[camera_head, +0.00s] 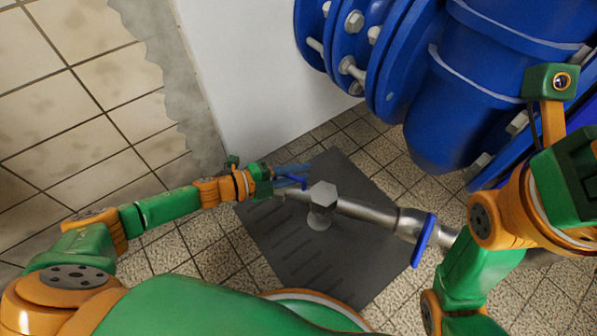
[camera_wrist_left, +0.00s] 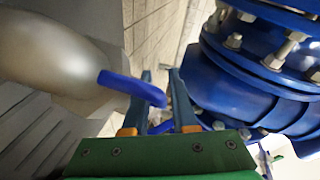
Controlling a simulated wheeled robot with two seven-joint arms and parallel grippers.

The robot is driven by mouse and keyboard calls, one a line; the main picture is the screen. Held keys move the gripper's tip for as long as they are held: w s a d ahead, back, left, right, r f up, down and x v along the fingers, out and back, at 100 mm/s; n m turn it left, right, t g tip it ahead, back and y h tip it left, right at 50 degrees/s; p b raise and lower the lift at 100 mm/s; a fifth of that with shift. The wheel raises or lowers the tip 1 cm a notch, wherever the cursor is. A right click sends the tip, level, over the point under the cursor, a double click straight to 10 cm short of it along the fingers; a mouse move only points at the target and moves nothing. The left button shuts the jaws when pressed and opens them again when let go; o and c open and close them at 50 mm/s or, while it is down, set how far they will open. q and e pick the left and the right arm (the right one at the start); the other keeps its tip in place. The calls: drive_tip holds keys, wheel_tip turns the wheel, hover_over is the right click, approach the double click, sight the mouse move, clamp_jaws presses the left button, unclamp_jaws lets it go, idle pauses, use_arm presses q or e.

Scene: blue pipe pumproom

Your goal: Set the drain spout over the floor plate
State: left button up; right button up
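The metal drain spout (camera_head: 370,212) runs from the right to a hexagonal head (camera_head: 322,194) above the dark floor plate (camera_head: 275,245). A round metal part shows just below the head. In the left wrist view the spout's rounded metal (camera_wrist_left: 60,50) is large and close, with the slotted plate (camera_wrist_left: 35,135) below. My left gripper (camera_head: 298,174) is beside the head, at a small blue bar (camera_wrist_left: 125,85). Its fingers (camera_wrist_left: 161,100) are apart, with the bar's end reaching between them; firm contact cannot be told. My right arm is at the right; its fingers do not show.
Large blue flanged pipes (camera_head: 440,90) stand at the back right. A blue lever (camera_head: 424,240) sits on the spout's pipe. A white wall panel (camera_head: 255,70) and a tiled wall (camera_head: 70,90) rise behind and left. Bare floor tiles (camera_head: 205,245) lie left of the plate.

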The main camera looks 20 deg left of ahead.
use_arm(q)
clamp_jaws()
idle(1.2)
